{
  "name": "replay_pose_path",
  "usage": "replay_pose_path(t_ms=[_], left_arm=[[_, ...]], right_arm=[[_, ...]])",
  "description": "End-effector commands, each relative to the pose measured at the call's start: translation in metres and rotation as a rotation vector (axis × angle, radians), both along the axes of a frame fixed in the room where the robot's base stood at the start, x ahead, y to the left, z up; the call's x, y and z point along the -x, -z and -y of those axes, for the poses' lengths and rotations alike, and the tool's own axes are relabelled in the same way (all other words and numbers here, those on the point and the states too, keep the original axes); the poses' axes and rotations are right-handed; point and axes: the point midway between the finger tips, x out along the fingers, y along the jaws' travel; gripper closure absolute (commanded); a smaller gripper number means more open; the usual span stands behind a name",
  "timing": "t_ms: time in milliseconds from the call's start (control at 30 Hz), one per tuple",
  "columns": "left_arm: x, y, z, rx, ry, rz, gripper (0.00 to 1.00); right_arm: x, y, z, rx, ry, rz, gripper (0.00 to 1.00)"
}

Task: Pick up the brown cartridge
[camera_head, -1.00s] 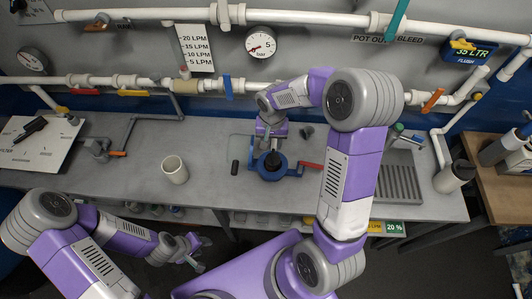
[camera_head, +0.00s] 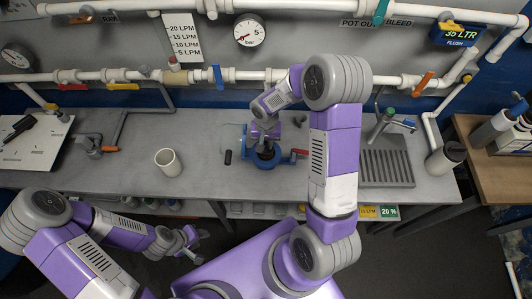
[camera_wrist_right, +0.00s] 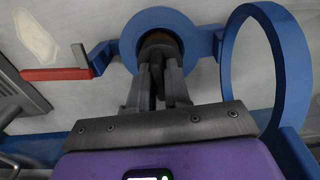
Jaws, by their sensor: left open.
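The dark brown cartridge (camera_wrist_right: 160,42) stands inside the round blue holder (camera_wrist_right: 126,42) in the right wrist view; only its upper part shows. In the head view the blue holder (camera_head: 262,163) sits on the grey bench, with a dark piece in its middle. My right gripper (camera_wrist_right: 158,68) points down at the holder, its two fingers close together with their tips at the cartridge. The fingers hide part of the cartridge, and I cannot tell whether they grip it. My left gripper (camera_head: 190,240) is open and empty, low in front of the bench.
A red handle (camera_wrist_right: 55,74) sticks out from the holder, and a large blue ring (camera_wrist_right: 228,75) stands beside it. A white cup (camera_head: 168,163) stands to the left on the bench. A drain rack (camera_head: 386,168) lies to the right. Pipes with coloured valves run along the wall.

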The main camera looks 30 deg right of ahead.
Motion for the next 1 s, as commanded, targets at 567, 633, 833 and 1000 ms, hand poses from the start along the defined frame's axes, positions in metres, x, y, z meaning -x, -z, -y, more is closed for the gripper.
replay_pose_path(t_ms=[567, 633, 833, 1000], left_arm=[[0.0001, 0.0, 0.0, 0.0, 0.0, 0.0, 0.57], [0.0001, 0.0, 0.0, 0.0, 0.0, 0.0, 0.57], [0.0001, 0.0, 0.0, 0.0, 0.0, 0.0, 0.57], [0.0001, 0.0, 0.0, 0.0, 0.0, 0.0, 0.57]], right_arm=[[-0.0001, -0.0004, -0.0002, 0.0, 0.0, 0.0, 1.0], [-0.0002, -0.0004, -0.0001, 0.0, 0.0, 0.0, 1.0], [-0.0002, -0.0005, -0.0001, 0.001, 0.0, 0.001, 1.0], [-0.0003, -0.0006, -0.0002, 0.001, 0.0, 0.001, 1.0]])
